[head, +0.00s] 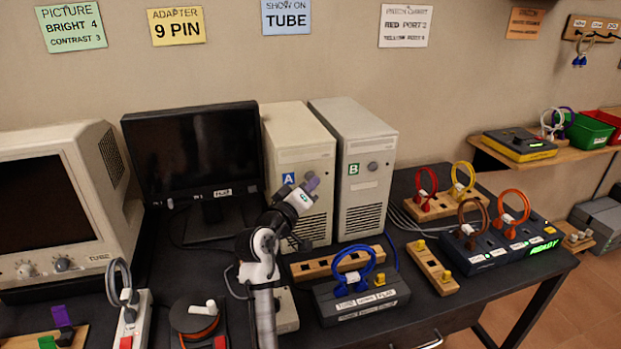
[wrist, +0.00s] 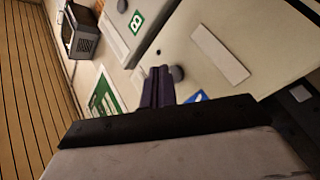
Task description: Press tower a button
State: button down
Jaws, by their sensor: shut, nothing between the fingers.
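Tower A (head: 302,137) is a beige computer case with a blue A label (head: 288,178). Its front face also shows in the wrist view (wrist: 195,75). Its round grey button (wrist: 177,73) shows in the wrist view just right of my fingertips. I cannot tell whether they touch. In the head view my gripper hides the button. My gripper (head: 312,184) has purple fingers, shut and empty, raised in front of the tower's face. The fingers also show in the wrist view (wrist: 158,75).
Tower B (head: 353,130), with a green B label, stands close on the right. A black monitor (head: 190,150) is on the left. A wooden rail (head: 330,264) and a dark box with a blue cable (head: 360,302) lie in front of the towers.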

jog(key=shift+w, duration=0.1)
dwell(0.5)
jog(key=shift+w+a, duration=0.15)
jog(key=shift+w, duration=0.3)
dwell(0.4)
jog(key=shift+s, duration=0.6)
jog(key=s+d, duration=0.2)
jog(key=s, duration=0.3)
jog(key=shift+s+p, duration=0.35)
jog(key=shift+p, duration=0.05)
